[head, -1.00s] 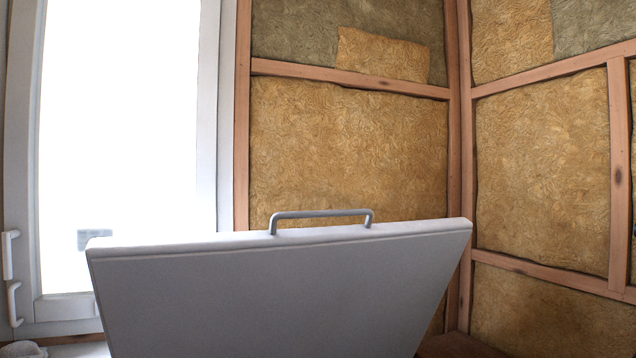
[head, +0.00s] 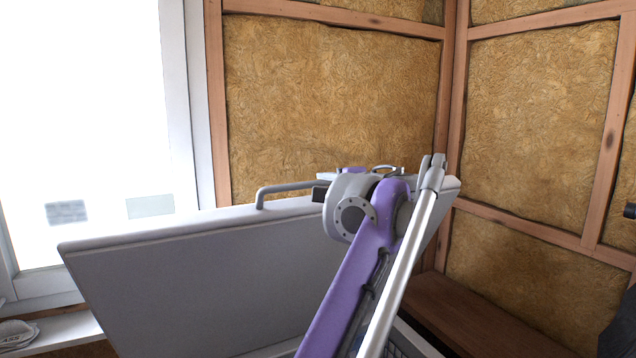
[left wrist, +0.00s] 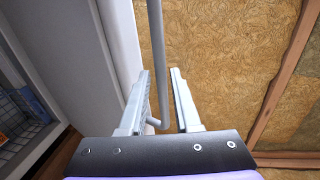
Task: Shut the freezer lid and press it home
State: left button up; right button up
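The white freezer lid (head: 200,285) stands raised and tilted in the head view, with a grey bar handle (head: 285,187) on its top edge. My purple left arm crosses in front of the lid, its wrist by the handle's right end. In the left wrist view my left gripper (left wrist: 160,73) is open, with the handle bar (left wrist: 156,30) running between its two fingers. The fingers are not closed on it. The lid's edge (left wrist: 118,45) is just left of the fingers. In the head view the fingertips are mostly hidden behind the wrist. My right gripper is not in view.
In the left wrist view, packages (left wrist: 20,110) show inside the open freezer. A brown wooden surface (head: 490,315) lies right of the freezer. A bright window (head: 85,120) and a sill with a white object (head: 17,335) are at left. Insulated, wood-framed walls stand behind.

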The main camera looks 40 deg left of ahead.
aim_at(320, 184)
pick_arm(q)
jog(key=shift+x, duration=1.85)
grip_shut()
